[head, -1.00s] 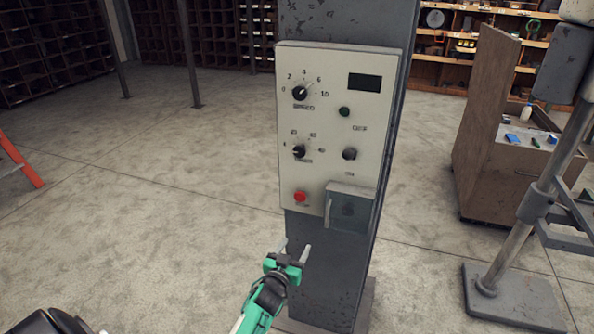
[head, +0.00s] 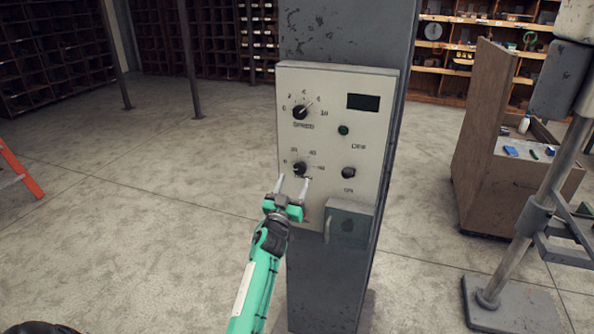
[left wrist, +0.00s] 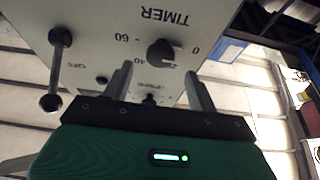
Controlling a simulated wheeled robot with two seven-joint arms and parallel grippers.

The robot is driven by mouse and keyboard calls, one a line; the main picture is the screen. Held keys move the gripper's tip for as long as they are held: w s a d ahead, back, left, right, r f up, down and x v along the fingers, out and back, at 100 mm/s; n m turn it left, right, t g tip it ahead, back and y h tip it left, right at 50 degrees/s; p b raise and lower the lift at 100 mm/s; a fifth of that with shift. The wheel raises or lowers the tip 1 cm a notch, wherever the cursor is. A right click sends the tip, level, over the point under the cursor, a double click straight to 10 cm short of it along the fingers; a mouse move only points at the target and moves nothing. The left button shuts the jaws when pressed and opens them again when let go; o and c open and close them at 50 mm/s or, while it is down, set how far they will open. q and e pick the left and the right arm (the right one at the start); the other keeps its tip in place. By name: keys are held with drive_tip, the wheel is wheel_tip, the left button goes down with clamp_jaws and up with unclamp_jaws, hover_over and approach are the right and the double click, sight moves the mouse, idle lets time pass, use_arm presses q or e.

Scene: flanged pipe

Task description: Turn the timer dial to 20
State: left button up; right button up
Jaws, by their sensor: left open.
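The timer dial (head: 299,169) is the small black knob at the lower left of the pale control panel (head: 330,155). Numbers ring it; its exact setting is too small to read in the head view. In the left wrist view the dial (left wrist: 160,52) appears with the word TIMER and marks 0, 60 and 40, upside down. My left gripper (head: 292,185) is open and empty, its two fingers pointing up at the panel just below the dial. The dial lies beyond the fingertips, apart from them. My right gripper is not in view.
Above is the speed dial (head: 300,112); a dark display (head: 363,102), green button (head: 343,130) and another black knob (head: 348,172) are to the right. A grey box (head: 348,223) juts out below. The panel hangs on a grey column (head: 325,285). Open floor lies left.

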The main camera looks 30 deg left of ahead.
sight(299, 170)
use_arm(q)
drive_tip(key=shift+p+x, duration=0.4)
drive_tip(key=shift+x, duration=1.7)
drive_tip(key=shift+f, duration=0.1)
drive_tip(key=c, duration=1)
